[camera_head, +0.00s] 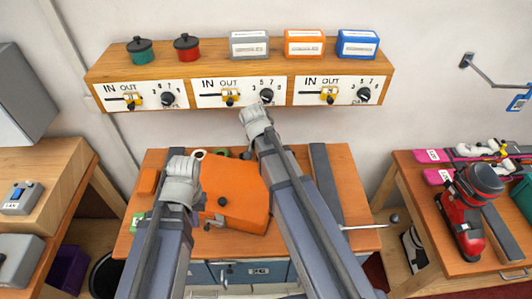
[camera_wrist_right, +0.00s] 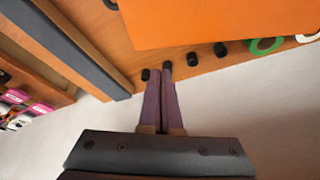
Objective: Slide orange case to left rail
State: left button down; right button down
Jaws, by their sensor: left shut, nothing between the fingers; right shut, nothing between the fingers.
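The orange case (camera_head: 236,197) lies on the wooden bench between my two arms. It has a dark round knob on its near left part. My left gripper (camera_head: 182,167) is at the case's left side, shut and empty; its fingertips are hard to make out, and I cannot tell if it touches the case. My right gripper (camera_head: 251,114) is beyond the case's far edge, shut and empty in the right wrist view (camera_wrist_right: 157,76). The case (camera_wrist_right: 225,20) is apart from those fingertips there. A dark grey rail (camera_head: 325,185) runs along the bench's right side.
A wooden shelf (camera_head: 235,68) with switch panels, pots and small boxes hangs above the bench. An orange block (camera_head: 147,181) lies at the bench's left. A green ring (camera_wrist_right: 266,45) and several dark pegs line the far edge. A metal rod (camera_head: 362,227) sticks out right.

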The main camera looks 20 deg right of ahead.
jog(key=b+x, duration=0.6)
jog(key=x, duration=0.2)
jog(key=shift+b, duration=0.35)
jog(key=s+a, duration=0.3)
jog(key=a, duration=0.1)
jog(key=shift+s+r, duration=0.1)
jog(key=shift+s, duration=0.3)
jog(key=shift+s+a, duration=0.15)
jog(key=shift+w, duration=0.25)
jog(key=shift+s, duration=0.1)
